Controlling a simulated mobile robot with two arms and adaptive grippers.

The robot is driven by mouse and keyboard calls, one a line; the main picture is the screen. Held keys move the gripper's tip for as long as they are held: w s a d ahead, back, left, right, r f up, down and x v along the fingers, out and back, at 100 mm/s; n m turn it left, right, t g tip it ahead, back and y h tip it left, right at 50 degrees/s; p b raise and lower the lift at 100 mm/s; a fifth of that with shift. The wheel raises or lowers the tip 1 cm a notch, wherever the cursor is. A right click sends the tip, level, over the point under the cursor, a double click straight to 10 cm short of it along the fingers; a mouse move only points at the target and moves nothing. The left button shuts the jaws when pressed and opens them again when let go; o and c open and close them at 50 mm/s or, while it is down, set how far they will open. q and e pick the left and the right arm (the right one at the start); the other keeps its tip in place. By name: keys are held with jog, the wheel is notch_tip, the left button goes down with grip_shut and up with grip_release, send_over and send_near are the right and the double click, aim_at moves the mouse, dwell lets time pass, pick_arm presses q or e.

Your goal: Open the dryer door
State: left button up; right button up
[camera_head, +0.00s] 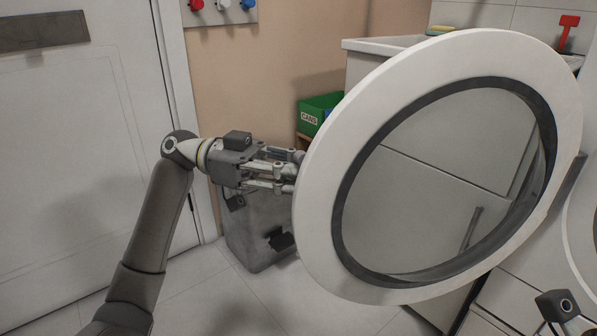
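The round dryer door (325,215) has a white outer ring and a dark-rimmed glass pane (440,180). It stands swung out, wide open, and fills the middle and right of the head view. My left gripper (292,170) comes in from the left and reaches the door's left edge. Its fingertips are partly hidden at the rim, so I cannot tell whether they grip it or only touch it. A small part of my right arm with its wrist camera shows at the bottom right corner; its fingers are out of frame.
A grey bin (262,235) stands on the floor behind my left gripper. A green box (318,108) labelled CANS sits behind the door's left edge. A white counter (380,45) is at the back. A white room door (80,130) is at left. Tiled floor is clear at lower left.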

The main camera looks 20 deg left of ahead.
pick_arm(q)
jog(key=shift+o, duration=1.3)
jog(key=a, duration=1.2)
jog(key=shift+s, duration=0.35)
